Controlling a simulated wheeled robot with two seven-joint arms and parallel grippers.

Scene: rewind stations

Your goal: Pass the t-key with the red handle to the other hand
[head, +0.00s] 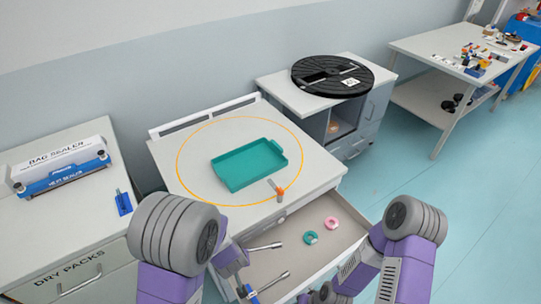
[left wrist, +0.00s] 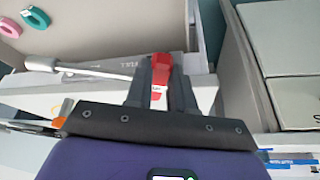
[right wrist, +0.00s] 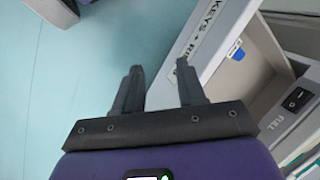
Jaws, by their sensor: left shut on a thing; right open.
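The t-key with the red handle is held in my left gripper (left wrist: 162,64). In the left wrist view its red handle (left wrist: 159,68) sits between the closed fingers, and its metal shaft (left wrist: 95,69) points left to a thicker socket end. In the head view the shaft (head: 264,247) sticks out to the right of my left gripper, above the open drawer; the handle is hard to make out. My right gripper (right wrist: 158,72) is open and empty, at the bottom of the head view.
The open drawer (head: 345,222) holds a pink ring (head: 332,223) and a teal ring (head: 310,238). A teal tray (head: 250,166) and an orange-handled tool (head: 279,191) are on the worktop above. A bag sealer (head: 60,172) stands left. Floor at right is clear.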

